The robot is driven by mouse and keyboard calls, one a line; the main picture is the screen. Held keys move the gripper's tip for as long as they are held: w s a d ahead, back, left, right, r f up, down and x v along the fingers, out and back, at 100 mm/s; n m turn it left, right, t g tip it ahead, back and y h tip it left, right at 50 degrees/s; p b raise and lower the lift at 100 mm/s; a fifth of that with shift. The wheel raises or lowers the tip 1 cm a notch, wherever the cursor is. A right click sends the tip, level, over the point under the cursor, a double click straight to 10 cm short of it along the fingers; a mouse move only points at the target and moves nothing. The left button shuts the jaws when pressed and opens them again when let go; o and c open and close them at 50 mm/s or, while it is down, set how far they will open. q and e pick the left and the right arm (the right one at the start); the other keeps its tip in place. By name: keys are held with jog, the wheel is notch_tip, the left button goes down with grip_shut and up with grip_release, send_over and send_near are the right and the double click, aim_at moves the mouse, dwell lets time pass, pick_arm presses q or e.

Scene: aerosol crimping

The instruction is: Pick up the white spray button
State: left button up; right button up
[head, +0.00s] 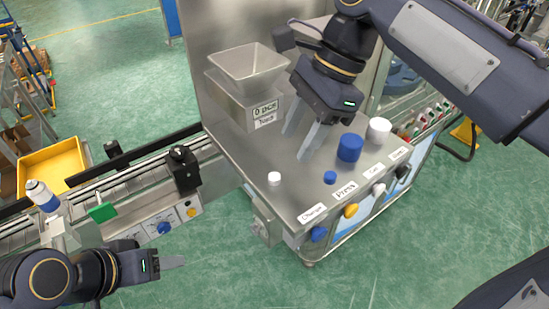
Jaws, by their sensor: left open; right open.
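A small white spray button (274,179) stands upright near the left front part of the steel machine top (284,205). My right gripper (301,142) comes down from the upper right over the machine top. Its fingers are apart with nothing between them, and their tips are behind and to the right of the button, not touching it. My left gripper (172,262) is at the lower left, in front of the conveyor and well away from the button. Its fingers show edge-on and hold nothing visible.
A small blue button (330,177), a larger blue cap (349,147) and a white cap (378,130) stand right of the white button. A steel hopper (249,70) is behind. Labelled knobs line the front edge. A white-and-blue can (42,196) is at the conveyor's left.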

aim_at(276, 175)
jog(key=x, duration=0.7)
jog(key=shift+a, duration=0.3)
jog(key=shift+c, duration=0.3)
grip_shut()
